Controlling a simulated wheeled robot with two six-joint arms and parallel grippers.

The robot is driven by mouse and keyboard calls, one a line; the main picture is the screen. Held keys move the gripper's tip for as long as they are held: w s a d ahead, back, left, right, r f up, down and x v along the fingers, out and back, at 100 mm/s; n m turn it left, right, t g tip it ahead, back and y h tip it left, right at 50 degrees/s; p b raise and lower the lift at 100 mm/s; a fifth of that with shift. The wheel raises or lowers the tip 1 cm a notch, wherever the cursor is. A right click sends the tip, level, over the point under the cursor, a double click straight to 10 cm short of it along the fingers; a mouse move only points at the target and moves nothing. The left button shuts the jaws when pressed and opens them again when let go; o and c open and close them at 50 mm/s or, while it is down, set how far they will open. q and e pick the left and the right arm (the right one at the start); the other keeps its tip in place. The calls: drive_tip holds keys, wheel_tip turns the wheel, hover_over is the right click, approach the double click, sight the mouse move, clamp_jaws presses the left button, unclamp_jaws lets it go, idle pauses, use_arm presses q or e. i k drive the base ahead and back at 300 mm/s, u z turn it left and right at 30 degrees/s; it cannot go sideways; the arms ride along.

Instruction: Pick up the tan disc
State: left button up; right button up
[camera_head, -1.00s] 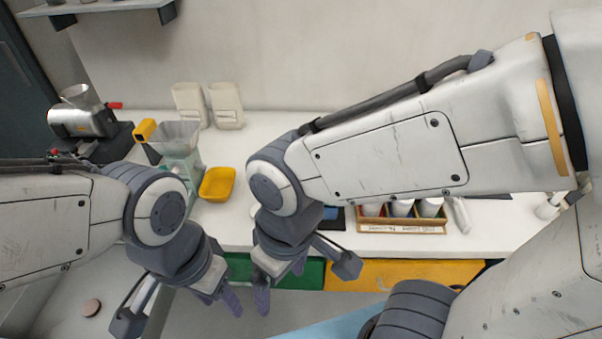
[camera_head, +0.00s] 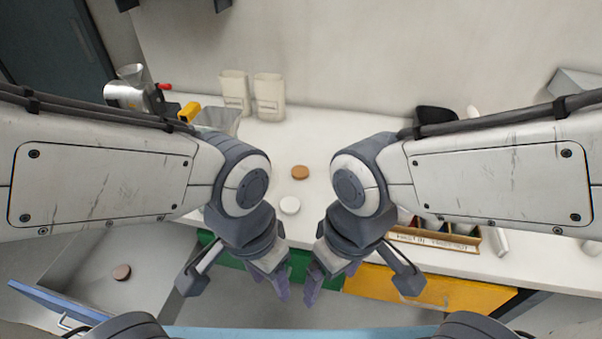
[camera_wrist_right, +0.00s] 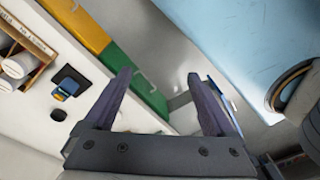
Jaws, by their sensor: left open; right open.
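A tan-orange disc (camera_head: 300,172) lies flat on the white counter, between my two arms in the head view. A white disc (camera_head: 290,205) lies nearer on the same counter. A pinkish-brown disc (camera_head: 121,272) lies on a grey surface at the lower left. My left gripper (camera_head: 275,281) and my right gripper (camera_head: 319,281) are side by side near the counter's front edge, pointing down, both empty. The right gripper's fingers (camera_wrist_right: 166,92) show spread apart in the right wrist view, with nothing between them. No disc is clear in that view.
A wooden tray (camera_head: 433,240) with containers stands right on the counter, partly behind my right arm. A green drawer front (camera_head: 225,258) and a yellow one (camera_head: 450,293) are below the edge. Two cream containers (camera_head: 253,95) and a metal machine (camera_head: 125,95) stand at the back.

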sight(300, 172)
drive_tip(key=u, duration=0.15)
drive_tip(key=i, duration=0.75)
drive_tip(key=u, duration=0.65)
